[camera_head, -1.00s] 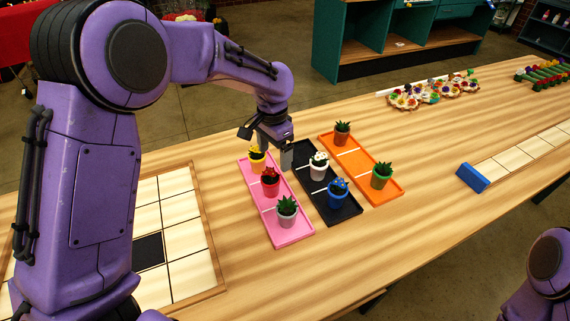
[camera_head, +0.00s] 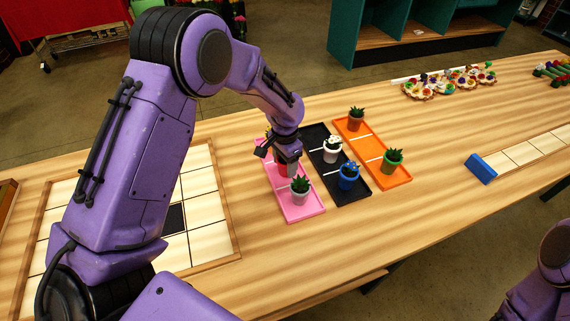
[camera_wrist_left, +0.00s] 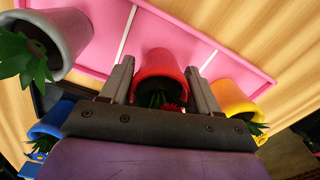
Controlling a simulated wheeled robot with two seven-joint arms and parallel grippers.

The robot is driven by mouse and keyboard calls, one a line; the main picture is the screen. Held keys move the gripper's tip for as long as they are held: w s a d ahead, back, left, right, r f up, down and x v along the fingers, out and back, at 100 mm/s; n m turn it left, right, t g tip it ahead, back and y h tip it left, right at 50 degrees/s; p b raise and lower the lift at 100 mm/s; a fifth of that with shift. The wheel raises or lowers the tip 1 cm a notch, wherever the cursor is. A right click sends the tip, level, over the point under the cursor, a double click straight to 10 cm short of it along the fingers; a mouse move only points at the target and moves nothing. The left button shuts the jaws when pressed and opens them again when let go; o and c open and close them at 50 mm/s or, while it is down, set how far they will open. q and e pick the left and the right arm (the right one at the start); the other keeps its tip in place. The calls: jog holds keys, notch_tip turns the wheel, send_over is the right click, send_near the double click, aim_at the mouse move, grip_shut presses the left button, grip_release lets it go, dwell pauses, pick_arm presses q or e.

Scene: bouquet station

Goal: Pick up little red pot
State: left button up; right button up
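The little red pot (camera_wrist_left: 160,62) stands in the middle part of the pink tray (camera_wrist_left: 100,12). In the wrist view it lies between the two fingers of my left gripper (camera_wrist_left: 160,75), with its dark green plant and red flower facing the camera. The fingers are spread, one on each side of the pot and very close to it; firm contact does not show. In the head view my left gripper (camera_head: 280,158) covers most of the red pot. My right gripper is out of view.
A grey pot (camera_head: 300,191) and a yellow pot (camera_wrist_left: 233,97) flank the red one. White (camera_head: 332,155) and blue (camera_head: 348,182) pots stand on the black tray beside it. An orange tray (camera_head: 369,142) holds two more pots.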

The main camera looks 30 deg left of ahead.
pick_arm(q)
jog(key=shift+w+f, duration=0.1)
jog(key=c, duration=0.7)
jog(key=shift+c, duration=0.2)
